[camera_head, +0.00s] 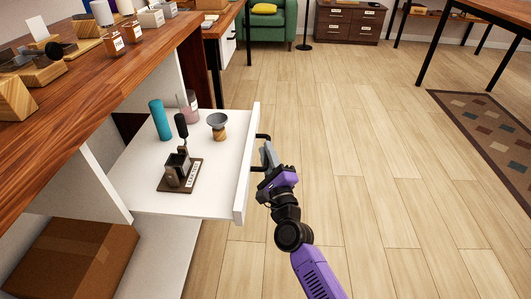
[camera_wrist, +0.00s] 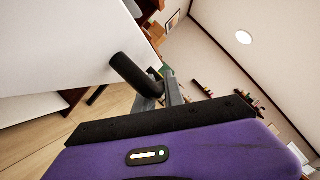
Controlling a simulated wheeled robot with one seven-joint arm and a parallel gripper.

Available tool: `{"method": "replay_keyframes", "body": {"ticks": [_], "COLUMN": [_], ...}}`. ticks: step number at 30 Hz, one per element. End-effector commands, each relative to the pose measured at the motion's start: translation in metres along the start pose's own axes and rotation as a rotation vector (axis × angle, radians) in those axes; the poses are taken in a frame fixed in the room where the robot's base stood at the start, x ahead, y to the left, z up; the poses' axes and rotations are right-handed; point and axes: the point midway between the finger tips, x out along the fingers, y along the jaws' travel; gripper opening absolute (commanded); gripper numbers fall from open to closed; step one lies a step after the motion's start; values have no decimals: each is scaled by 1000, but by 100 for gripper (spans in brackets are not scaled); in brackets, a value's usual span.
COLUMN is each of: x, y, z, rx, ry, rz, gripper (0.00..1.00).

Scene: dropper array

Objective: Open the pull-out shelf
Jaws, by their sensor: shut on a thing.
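The white pull-out shelf (camera_head: 140,190) is slid out from under the wooden counter, and its front panel (camera_head: 246,165) faces the open floor at right. A dark bar handle (camera_head: 262,138) is fixed to that panel. My gripper (camera_head: 267,153) is at the handle, with its fingers shut on it. In the wrist view the black handle (camera_wrist: 132,75) lies at the fingers (camera_wrist: 160,95), beside the white panel (camera_wrist: 60,45). The exact contact between fingers and handle is partly hidden.
On the shelf stand a teal cylinder (camera_head: 160,120), a pink jar (camera_head: 189,106), a grey-topped wooden piece (camera_head: 218,125) and a dark holder on a board (camera_head: 179,171). The wooden counter (camera_head: 150,65) overhangs at left. A cardboard box (camera_head: 75,255) sits below.

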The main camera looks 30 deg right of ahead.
Motion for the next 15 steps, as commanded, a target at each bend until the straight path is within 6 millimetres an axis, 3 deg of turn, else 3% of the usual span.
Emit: {"method": "replay_keyframes", "body": {"ticks": [5,6,9,15], "x": [-1,-1,0,0], "y": [2,2,1,1], "z": [0,0,0,0], "rx": [-1,-1,-1,-1], "ry": [0,0,0,0], "rz": [3,3,3,1], "gripper": [0,17,35,35]}}
